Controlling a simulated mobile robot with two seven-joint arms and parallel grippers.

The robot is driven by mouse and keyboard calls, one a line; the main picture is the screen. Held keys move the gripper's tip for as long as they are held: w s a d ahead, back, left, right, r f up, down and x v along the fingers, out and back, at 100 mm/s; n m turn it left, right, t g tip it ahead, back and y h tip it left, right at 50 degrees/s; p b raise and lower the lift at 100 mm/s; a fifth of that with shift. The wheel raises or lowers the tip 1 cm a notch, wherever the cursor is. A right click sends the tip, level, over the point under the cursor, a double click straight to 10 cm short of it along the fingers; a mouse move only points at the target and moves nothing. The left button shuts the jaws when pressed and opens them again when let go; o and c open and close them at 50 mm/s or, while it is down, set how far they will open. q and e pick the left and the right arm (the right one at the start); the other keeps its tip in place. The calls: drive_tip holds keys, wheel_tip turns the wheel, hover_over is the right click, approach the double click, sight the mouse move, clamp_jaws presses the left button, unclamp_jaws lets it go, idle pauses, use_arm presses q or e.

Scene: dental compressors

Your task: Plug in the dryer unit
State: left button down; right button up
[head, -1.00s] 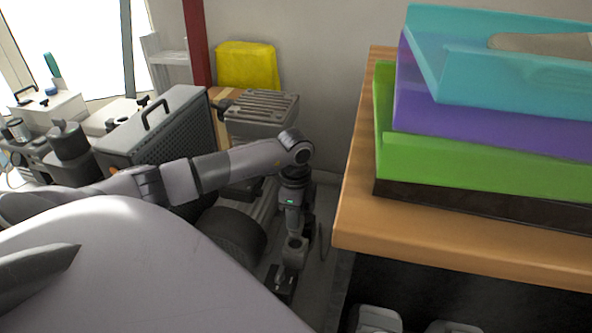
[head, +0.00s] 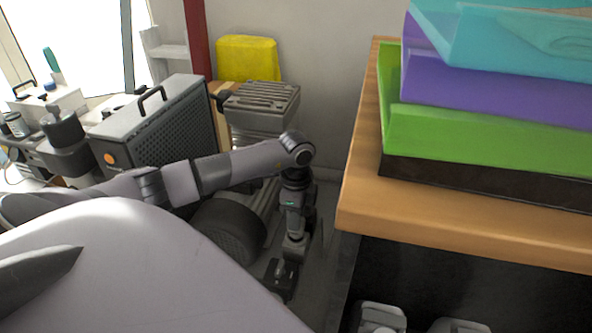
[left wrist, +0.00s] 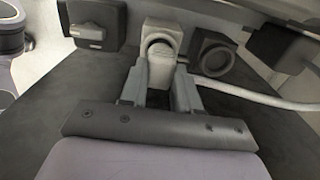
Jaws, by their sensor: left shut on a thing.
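My left gripper (head: 281,278) is low in the gap between the machines and the wooden table. In the left wrist view, its two fingers (left wrist: 160,88) are shut on a pale plug (left wrist: 160,70). The plug's far end is at a white square socket (left wrist: 163,36) with a round opening; I cannot tell whether it is seated. A dark socket (left wrist: 211,52) is just right of it. A white cable (left wrist: 255,96) runs off to the right. I cannot tell which machine is the dryer unit. My right gripper is not in view.
A dark grey cased machine (head: 160,125) with a handle and a ribbed grey unit (head: 262,100) stand left of the gap. The wooden table (head: 450,235) bears stacked coloured trays (head: 480,135) on the right. A dark block (left wrist: 283,40) is close to the sockets.

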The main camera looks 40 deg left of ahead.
use_arm(q)
drive_tip(key=shift+f, duration=0.1)
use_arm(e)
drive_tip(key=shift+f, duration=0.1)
use_arm(q)
drive_tip(key=shift+f+b, duration=0.5)
drive_tip(key=shift+f, duration=0.4)
drive_tip(key=c, duration=0.7)
unclamp_jaws()
drive_tip(key=shift+c, duration=0.2)
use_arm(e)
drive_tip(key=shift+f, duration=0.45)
use_arm(q)
drive_tip(key=shift+r, duration=0.2)
wheel_tip(320, 180, up, 6)
drive_tip(key=shift+p, duration=1.25)
drive_tip(key=shift+r, duration=0.45)
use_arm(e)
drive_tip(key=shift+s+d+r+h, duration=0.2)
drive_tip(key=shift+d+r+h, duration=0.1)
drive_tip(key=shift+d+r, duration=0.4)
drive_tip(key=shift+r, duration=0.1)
